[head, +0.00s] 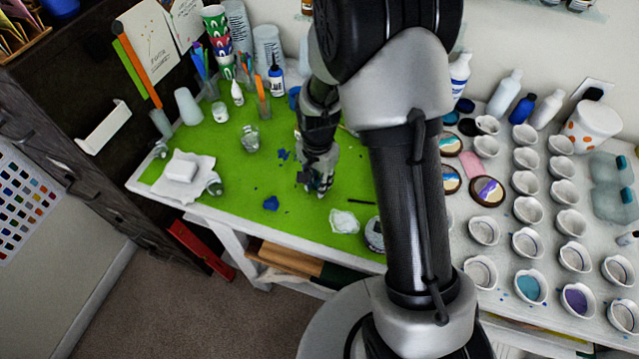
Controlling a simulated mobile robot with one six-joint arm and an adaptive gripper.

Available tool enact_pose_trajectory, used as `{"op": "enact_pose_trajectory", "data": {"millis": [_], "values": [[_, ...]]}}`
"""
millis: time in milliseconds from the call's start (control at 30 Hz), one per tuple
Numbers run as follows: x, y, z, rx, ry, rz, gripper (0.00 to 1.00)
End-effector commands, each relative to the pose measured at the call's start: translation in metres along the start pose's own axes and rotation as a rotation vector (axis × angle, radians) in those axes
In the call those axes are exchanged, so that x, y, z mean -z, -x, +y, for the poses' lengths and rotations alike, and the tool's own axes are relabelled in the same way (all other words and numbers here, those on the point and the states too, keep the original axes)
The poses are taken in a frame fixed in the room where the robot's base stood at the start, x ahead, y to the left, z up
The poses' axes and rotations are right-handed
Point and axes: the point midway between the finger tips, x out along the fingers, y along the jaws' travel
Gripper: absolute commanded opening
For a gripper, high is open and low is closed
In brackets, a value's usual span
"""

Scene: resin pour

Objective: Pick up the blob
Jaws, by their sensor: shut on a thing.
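My gripper (322,188) points down over the green mat (240,180), left of the picture's middle. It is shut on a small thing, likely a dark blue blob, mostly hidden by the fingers. A blue blob (271,203) lies on the mat to the left of the fingertips, apart from them. Smaller blue bits (283,154) lie farther back on the mat. Whether the fingertips touch the mat is too small to tell.
A glass jar (250,138) and a white block on a cloth (181,168) stand left. Cups and bottles line the back. Many white cups (528,241) fill the right table. The mat's front left is clear.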

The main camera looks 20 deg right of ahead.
Motion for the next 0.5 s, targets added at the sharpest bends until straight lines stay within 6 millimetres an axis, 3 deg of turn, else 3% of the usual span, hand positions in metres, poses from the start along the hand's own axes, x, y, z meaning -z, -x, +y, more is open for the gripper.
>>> {"op": "enact_pose_trajectory", "data": {"millis": [267,500], "values": [[0.0,0.004,0.0,0.001,0.0,0.001,0.13],[0.001,0.034,-0.001,0.004,0.0,0.003,0.13]]}}
